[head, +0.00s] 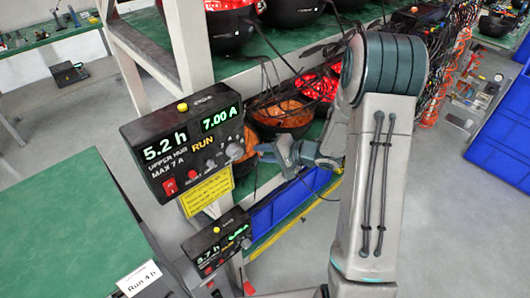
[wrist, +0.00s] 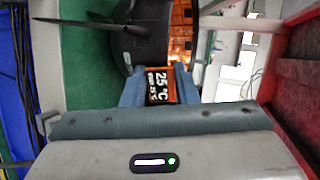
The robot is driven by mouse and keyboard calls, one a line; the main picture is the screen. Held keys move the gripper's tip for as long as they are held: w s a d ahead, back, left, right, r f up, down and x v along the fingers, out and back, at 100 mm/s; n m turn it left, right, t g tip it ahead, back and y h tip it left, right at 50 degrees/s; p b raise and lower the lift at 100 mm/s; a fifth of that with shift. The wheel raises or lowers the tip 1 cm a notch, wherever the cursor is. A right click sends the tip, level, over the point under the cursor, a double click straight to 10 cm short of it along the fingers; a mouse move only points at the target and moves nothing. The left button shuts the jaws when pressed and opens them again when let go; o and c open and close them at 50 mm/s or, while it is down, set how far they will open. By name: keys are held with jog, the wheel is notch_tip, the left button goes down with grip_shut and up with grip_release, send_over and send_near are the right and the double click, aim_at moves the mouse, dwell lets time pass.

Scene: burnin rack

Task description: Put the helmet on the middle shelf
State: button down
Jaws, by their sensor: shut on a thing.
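My gripper (head: 268,152) is at the rack front, just right of the upper hub box. In the wrist view its two blue-grey fingers (wrist: 160,88) are shut on a small black and orange block reading 25 °C. The block appears to belong to the helmet, a dark shell with an orange-lit inside (wrist: 180,46) just beyond the fingers. In the head view the helmet (head: 243,165) is mostly hidden behind the hub box. The middle shelf (head: 313,131) shows as a green strip below the upper shelf, largely hidden by helmets and my arm.
Other helmets, one orange-lit (head: 285,108), sit behind my gripper. Red-lit helmets (head: 232,22) stand on the upper shelf (head: 150,40). The upper hub box (head: 183,145) and a lower box (head: 218,243) hang on the front post. Blue bins (head: 290,203) lie low. A green table (head: 65,240) is left.

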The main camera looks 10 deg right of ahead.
jog(key=shift+a+f, duration=0.1)
jog(key=shift+f, duration=0.5)
jog(key=shift+s+f, duration=0.1)
jog(key=shift+f, duration=0.3)
